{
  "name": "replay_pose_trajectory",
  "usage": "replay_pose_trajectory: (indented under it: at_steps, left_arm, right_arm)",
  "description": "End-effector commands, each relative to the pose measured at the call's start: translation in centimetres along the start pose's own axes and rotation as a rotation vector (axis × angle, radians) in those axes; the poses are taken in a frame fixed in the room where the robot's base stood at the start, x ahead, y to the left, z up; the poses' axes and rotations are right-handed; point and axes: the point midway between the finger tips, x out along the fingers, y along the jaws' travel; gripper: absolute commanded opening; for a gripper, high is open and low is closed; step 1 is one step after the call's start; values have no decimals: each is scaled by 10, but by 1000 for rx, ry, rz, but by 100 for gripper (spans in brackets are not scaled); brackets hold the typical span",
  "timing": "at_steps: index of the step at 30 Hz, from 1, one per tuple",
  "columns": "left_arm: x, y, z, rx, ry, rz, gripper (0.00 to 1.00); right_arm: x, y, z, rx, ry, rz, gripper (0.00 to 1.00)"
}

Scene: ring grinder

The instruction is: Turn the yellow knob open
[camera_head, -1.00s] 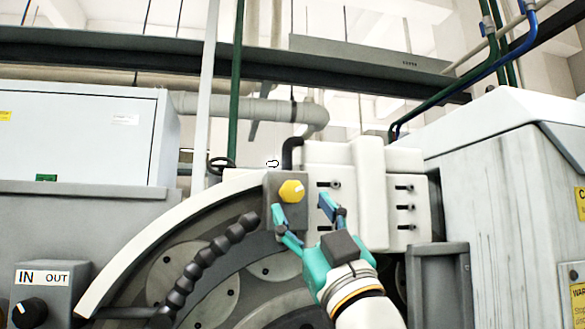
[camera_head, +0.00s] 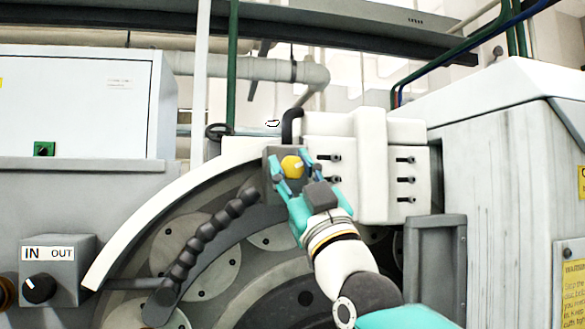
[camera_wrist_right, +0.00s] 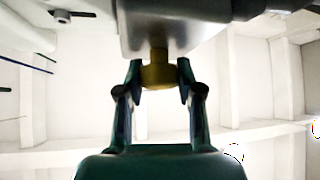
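The yellow knob (camera_head: 292,166) is on the front of a small grey box on the machine. It also shows in the right wrist view (camera_wrist_right: 158,75), on a short stem under the box. My right gripper (camera_head: 292,168) is at the knob, with one finger on each side. In the right wrist view the fingertips (camera_wrist_right: 158,70) flank the knob, and narrow gaps seem to remain between them and it. The gripper looks open around the knob. My left gripper is not in view.
A black segmented hose (camera_head: 205,235) curves below left of the grey box. An IN/OUT switch box (camera_head: 58,270) is at lower left, and a large grey cabinet (camera_head: 490,180) at right.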

Motion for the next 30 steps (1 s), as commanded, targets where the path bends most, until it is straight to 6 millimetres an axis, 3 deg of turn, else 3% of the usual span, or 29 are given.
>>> replay_pose_trajectory:
  at_steps: [1, 3, 17, 23, 30]
  left_arm:
    - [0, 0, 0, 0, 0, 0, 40]
    - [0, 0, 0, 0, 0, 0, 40]
    - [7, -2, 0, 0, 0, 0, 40]
    - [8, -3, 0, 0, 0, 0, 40]
    - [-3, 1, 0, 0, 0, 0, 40]
  right_arm:
    - [0, 0, 0, 1, 0, 0, 10]
    - [0, 0, 0, 1, 0, 0, 1]
    - [-1, -2, 1, 74, 1, 69, 1]
    - [0, -2, 0, 174, 0, 168, 1]
    - [2, -1, -2, 328, -2, 325, 1]
